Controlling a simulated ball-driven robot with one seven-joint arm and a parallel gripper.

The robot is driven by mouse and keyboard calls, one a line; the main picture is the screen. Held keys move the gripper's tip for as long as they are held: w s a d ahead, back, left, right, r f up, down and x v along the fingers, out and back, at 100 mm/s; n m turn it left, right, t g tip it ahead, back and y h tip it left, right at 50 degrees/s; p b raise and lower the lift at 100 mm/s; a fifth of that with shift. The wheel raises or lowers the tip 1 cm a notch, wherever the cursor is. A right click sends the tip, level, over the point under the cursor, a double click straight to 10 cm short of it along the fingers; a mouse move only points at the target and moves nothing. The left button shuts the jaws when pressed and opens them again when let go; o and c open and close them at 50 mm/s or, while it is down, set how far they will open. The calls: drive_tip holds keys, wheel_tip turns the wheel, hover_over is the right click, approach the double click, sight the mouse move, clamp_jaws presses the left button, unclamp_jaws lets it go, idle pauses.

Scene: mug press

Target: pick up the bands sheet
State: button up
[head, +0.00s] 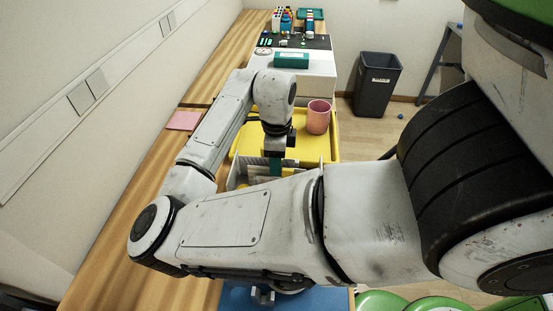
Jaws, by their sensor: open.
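My gripper (275,158) points down over a grey sheet rack (234,176), at the front of the yellow tray (247,147). Its jaws are open. A narrow teal piece shows right at the fingertips; I cannot tell whether it is a sheet or part of the gripper. Pale, striped-looking sheets (258,171) stand in the rack beside the gripper. I cannot tell which one is the bands sheet. My own forearm hides the front of the rack.
A pink mug (318,117) stands on the yellow tray, right of my gripper. A pink square (184,120) lies on the wooden bench at left. A teal box (291,60) is farther back on a white surface. A dark bin (376,82) stands on the floor.

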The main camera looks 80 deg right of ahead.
drive_tip(key=shift+f, duration=0.85)
drive_tip(key=c, duration=0.8)
